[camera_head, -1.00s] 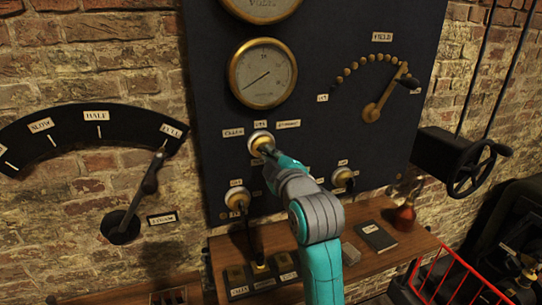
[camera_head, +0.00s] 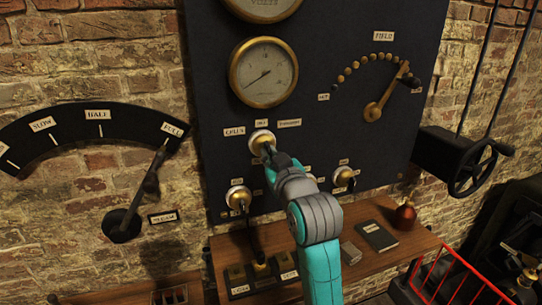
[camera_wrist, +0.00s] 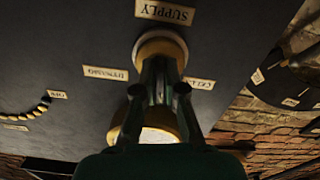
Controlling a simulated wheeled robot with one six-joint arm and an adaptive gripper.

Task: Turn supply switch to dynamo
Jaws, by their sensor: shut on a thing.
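The supply switch (camera_head: 261,136) is a round brass-rimmed rotary on the dark panel, below the lower gauge. Its cells label (camera_head: 234,131) is at its left, the off label above it, and its dynamo label (camera_head: 289,123) at its right. My gripper (camera_head: 269,152) is at the switch, shut on its handle. The wrist view is upside down and shows the switch's round base (camera_wrist: 160,45) beyond my gripper (camera_wrist: 160,88), near the supply label (camera_wrist: 165,12). My fingers hide most of the handle, so I cannot tell its exact angle.
Two smaller knobs (camera_head: 238,197) (camera_head: 343,178) flank my arm lower on the panel. The field lever (camera_head: 385,98) is at upper right. A wooden shelf (camera_head: 405,246) below holds a red flask (camera_head: 405,215) and a dark book (camera_head: 376,236). A handwheel (camera_head: 474,168) is at right.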

